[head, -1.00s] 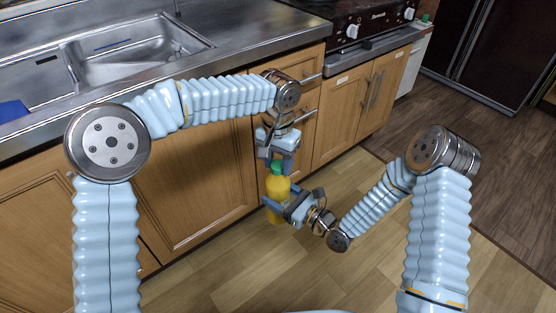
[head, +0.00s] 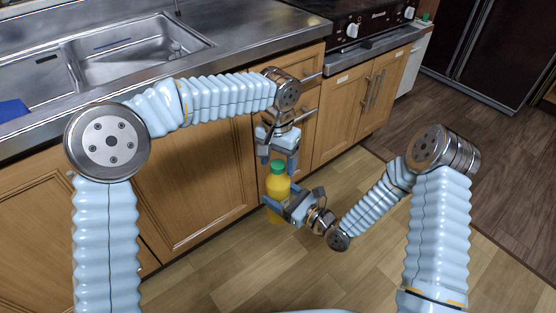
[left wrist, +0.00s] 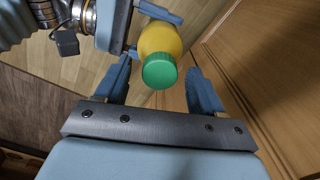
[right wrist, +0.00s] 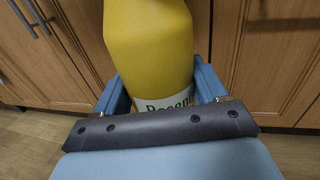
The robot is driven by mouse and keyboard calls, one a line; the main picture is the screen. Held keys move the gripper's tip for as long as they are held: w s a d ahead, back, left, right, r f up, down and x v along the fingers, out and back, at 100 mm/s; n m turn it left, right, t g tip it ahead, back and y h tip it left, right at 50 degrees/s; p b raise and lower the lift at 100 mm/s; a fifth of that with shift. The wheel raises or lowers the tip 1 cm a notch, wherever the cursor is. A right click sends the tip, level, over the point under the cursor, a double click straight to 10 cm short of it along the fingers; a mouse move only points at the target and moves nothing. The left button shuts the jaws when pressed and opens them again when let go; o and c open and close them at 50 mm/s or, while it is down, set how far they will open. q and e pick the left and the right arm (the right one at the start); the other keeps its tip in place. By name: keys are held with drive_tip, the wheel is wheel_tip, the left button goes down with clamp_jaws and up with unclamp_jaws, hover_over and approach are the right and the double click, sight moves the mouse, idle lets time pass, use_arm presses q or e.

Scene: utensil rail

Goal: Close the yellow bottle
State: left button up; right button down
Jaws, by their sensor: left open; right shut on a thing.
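The yellow bottle (head: 278,186) is upright in the air in front of the cabinets. Its green cap (head: 278,167) sits on top; I cannot tell how tight it is. My right gripper (head: 281,204) is shut on the bottle's body from the side. The right wrist view shows the bottle (right wrist: 150,45) between both fingers, with part of a white label. My left gripper (head: 279,160) is open above the bottle, pointing down. In the left wrist view the cap (left wrist: 160,71) lies between the spread fingers, with gaps on both sides.
Wooden cabinets (head: 200,190) stand close behind the bottle and both grippers. The steel counter with a sink (head: 130,50) is above them at the left. A stove (head: 370,25) is at the back right. The wooden floor (head: 370,270) is clear.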

use_arm(q)
wheel_tip(320, 180, up, 12)
idle(0.4)
drive_tip(key=shift+f, duration=0.25)
drive_tip(key=s+a+f+n+g+h, duration=0.15)
drive_tip(key=s+f, duration=0.25)
drive_tip(key=f, duration=0.6)
drive_tip(key=s+a+f+g+h, duration=0.15)
drive_tip(key=s+f, duration=0.25)
drive_tip(key=f, duration=0.7)
drive_tip(key=s+a+f+n, duration=0.1)
drive_tip(key=s+a+f, duration=0.25)
drive_tip(key=f, duration=0.65)
drive_tip(key=s+a+f+n+t+h, duration=0.1)
drive_tip(key=s+a+f+n+t, duration=0.2)
drive_tip(key=s+a+f+n, duration=0.3)
drive_tip(key=s+a+f, duration=0.2)
drive_tip(key=s+f, duration=0.1)
drive_tip(key=f, duration=0.2)
drive_tip(key=shift+s+a+t, duration=0.15)
drive_tip(key=shift+a+t, duration=0.1)
drive_tip(key=shift+t, duration=0.05)
